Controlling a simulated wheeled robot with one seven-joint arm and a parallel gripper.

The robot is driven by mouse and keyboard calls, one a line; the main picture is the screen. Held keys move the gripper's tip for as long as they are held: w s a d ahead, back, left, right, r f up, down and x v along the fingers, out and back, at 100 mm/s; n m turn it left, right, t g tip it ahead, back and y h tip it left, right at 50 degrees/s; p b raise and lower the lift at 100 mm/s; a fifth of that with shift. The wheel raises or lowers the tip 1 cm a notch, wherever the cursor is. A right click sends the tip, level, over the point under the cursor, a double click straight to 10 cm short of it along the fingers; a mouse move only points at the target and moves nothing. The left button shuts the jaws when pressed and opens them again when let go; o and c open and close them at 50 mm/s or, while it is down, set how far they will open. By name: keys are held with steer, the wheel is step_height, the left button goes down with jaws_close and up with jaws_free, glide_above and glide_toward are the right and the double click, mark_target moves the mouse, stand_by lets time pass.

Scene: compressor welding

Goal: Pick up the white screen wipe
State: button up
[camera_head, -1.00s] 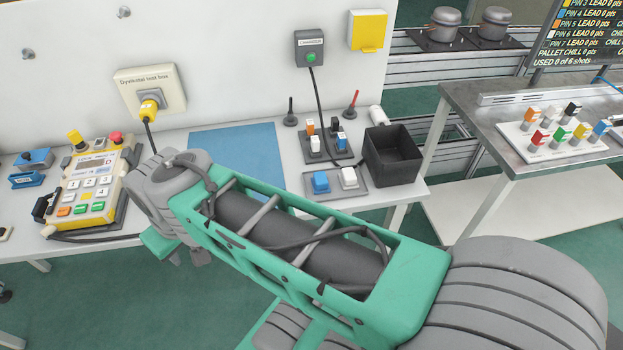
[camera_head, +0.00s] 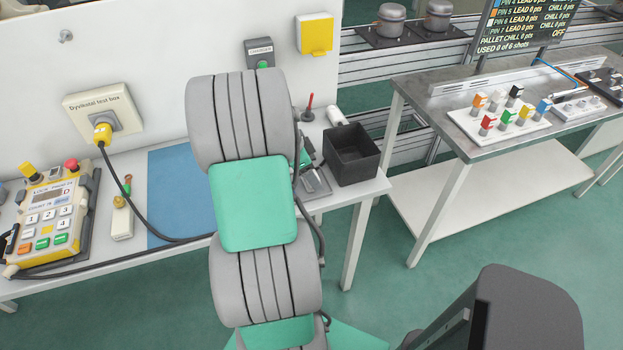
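I cannot tell for sure which thing is the white screen wipe. A white rounded piece (camera_head: 336,112) lies at the back of the bench, just behind the black bin (camera_head: 352,158). The grey tray (camera_head: 316,186) left of the bin shows only its right end. My arm hides the rest, where a blue and a white block stood in the earlier view. The fingertips of my gripper do not show. My grey and green arm links stand across the middle of the view.
The bench holds a yellow-and-white control box (camera_head: 52,222), a blue mat (camera_head: 178,205) and a white block with brass fittings (camera_head: 122,218). A cable crosses the mat. A steel table (camera_head: 480,145) with coloured blocks on a white board (camera_head: 499,125) stands right. Green floor lies between.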

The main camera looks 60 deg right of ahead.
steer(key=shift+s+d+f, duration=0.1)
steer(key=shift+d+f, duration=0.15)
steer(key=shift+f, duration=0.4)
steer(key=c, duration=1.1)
